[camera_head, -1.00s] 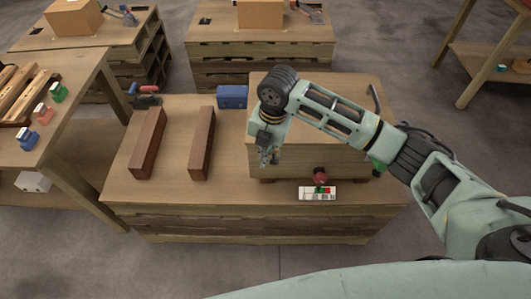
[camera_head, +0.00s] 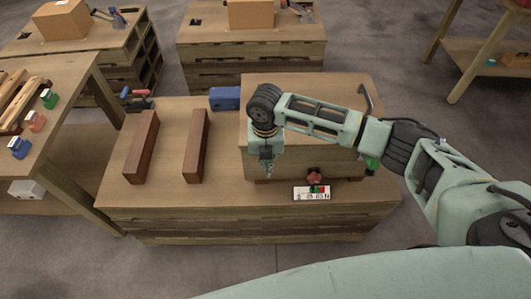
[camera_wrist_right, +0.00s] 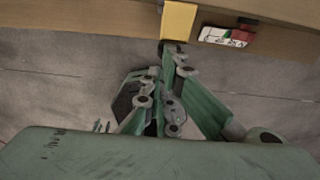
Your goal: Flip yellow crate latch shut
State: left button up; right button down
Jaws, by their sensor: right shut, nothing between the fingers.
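The wooden crate (camera_head: 345,92) stands on the right half of the middle wooden table, under my right arm. My right gripper (camera_head: 266,173) hangs with its fingers pointing down in front of the crate's front face, near its left end. In the right wrist view the yellow latch (camera_wrist_right: 178,20) shows as a flat yellow piece at the top. The right fingertips (camera_wrist_right: 168,46) are shut and empty just below its lower end; I cannot tell whether they touch it. In the head view the yellow latch is not visible. My left gripper is out of view.
A side table (camera_head: 40,115) holds small coloured blocks.

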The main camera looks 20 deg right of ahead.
jog(key=shift+f, duration=0.2)
jog(key=w+r+p, duration=0.1)
jog(key=w+r, duration=0.1)
jog(key=w, duration=0.1)
jog(key=shift+d+p, duration=0.35)
jog(key=shift+d, duration=0.05)
jog(key=shift+w+r, duration=0.15)
jog(key=shift+w, duration=0.05)
